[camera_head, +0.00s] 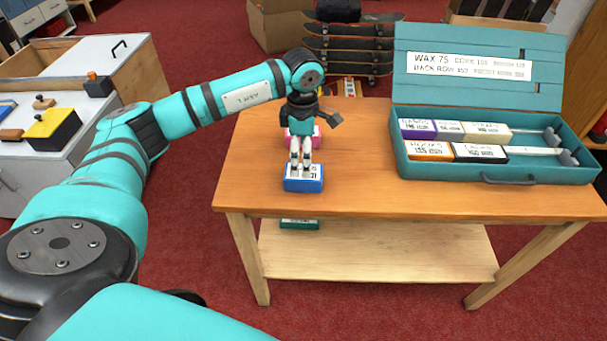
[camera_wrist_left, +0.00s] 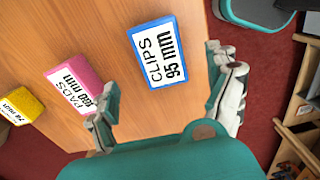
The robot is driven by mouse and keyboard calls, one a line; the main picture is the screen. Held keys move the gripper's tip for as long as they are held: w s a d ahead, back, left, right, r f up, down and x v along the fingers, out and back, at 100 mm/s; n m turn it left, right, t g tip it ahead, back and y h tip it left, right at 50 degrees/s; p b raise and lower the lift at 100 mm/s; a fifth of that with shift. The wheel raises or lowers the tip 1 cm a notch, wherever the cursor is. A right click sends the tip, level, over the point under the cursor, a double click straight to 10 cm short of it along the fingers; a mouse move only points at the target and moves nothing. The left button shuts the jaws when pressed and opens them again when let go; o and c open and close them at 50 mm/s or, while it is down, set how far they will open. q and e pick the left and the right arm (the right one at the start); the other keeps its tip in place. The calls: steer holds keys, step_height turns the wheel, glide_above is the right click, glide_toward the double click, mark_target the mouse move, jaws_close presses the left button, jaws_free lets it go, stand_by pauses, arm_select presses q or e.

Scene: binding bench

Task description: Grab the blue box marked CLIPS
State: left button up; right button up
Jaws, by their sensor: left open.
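The blue box (camera_head: 303,184) sits on the wooden table near its front edge, left of the open teal case. In the left wrist view the blue box (camera_wrist_left: 170,72) shows a white label reading CLIPS 95 mm. My left gripper (camera_head: 301,163) points down at the box, its fingertips overlapping the box's upper part in the head view. In the left wrist view my left gripper (camera_wrist_left: 155,84) is open, with the box lying beyond the gap between its fingers and nothing held. Whether the fingers touch the box cannot be told. My right gripper is not in view.
A pink PADS box (camera_wrist_left: 70,87) lies beside the blue one, and a yellow box (camera_wrist_left: 18,106) lies farther along. The teal case (camera_head: 490,175) with several labelled boxes stands on the right of the table (camera_head: 350,150). A green box (camera_head: 299,223) is on the lower shelf.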

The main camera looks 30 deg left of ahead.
arm_select(q)
steer(key=shift+f, duration=0.75)
steer(key=f, duration=0.2)
steer(key=f+p, duration=0.1)
steer(key=f, duration=0.1)
steer(key=shift+s+d+f+p, duration=0.1)
steer(key=shift+d+p, duration=0.1)
steer(key=shift+p, duration=0.1)
steer(key=shift+f, duration=0.6)
steer(key=shift+r, duration=0.1)
steer(key=c, duration=1.4)
steer(key=shift+o, duration=0.2)
